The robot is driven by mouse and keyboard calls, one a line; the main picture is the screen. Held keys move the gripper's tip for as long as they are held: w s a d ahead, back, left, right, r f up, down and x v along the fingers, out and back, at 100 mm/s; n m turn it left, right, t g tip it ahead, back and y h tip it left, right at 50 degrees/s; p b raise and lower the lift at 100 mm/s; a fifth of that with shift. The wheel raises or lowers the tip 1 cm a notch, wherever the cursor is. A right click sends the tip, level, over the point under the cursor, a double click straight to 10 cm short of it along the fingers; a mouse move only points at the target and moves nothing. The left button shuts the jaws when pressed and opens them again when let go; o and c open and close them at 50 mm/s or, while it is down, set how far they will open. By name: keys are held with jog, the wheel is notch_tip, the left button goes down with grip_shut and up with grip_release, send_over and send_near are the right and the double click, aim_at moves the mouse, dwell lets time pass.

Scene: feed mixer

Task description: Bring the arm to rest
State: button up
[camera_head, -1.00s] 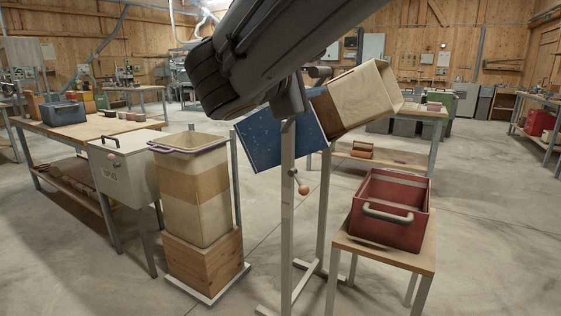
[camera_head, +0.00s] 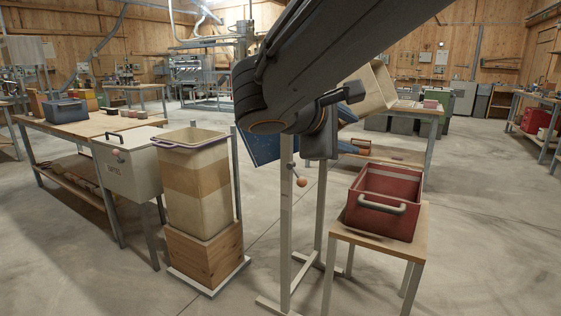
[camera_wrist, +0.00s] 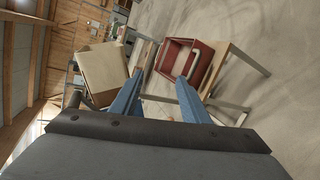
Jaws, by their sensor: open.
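My arm (camera_head: 300,70) reaches in from the upper right in the head view, with its dark wrist end in front of the mixer. My gripper (camera_wrist: 157,79) shows in the wrist view as two blue fingers spread apart, with nothing between them. The mixer's tilted drum has a blue end (camera_head: 262,147) and a cream box-like mouth (camera_head: 373,88), both partly hidden by my arm. The cream mouth also shows left of the fingers in the wrist view (camera_wrist: 102,70).
A red bin (camera_head: 352,219) with a grey handle stands on a small table (camera_head: 415,240) at right. A tall cream container (camera_head: 197,190) stands on a wooden block at left, beside a white lidded box (camera_head: 130,170) and a workbench (camera_head: 85,131). Open floor lies at right.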

jog(key=s+d+f+m+g+y, duration=0.4)
jog(key=s+f+g, duration=0.45)
jog(key=f, duration=0.65)
jog(key=s+a+f+m+g+y, duration=0.25)
jog(key=s+f+m+y, duration=0.35)
jog(key=s+f, duration=0.4)
jog(key=s+d+r+m+h+p, duration=0.1)
jog(key=s+d+r+m+p, duration=0.1)
jog(key=r+p, duration=0.5)
jog(key=d+m+p, duration=0.1)
jog(key=d+p, duration=0.1)
jog(key=p, duration=0.3)
jog(key=shift+r+t+p, duration=0.2)
jog(key=shift+t+p, duration=0.1)
jog(key=shift+d, duration=0.15)
jog(key=c, duration=0.4)
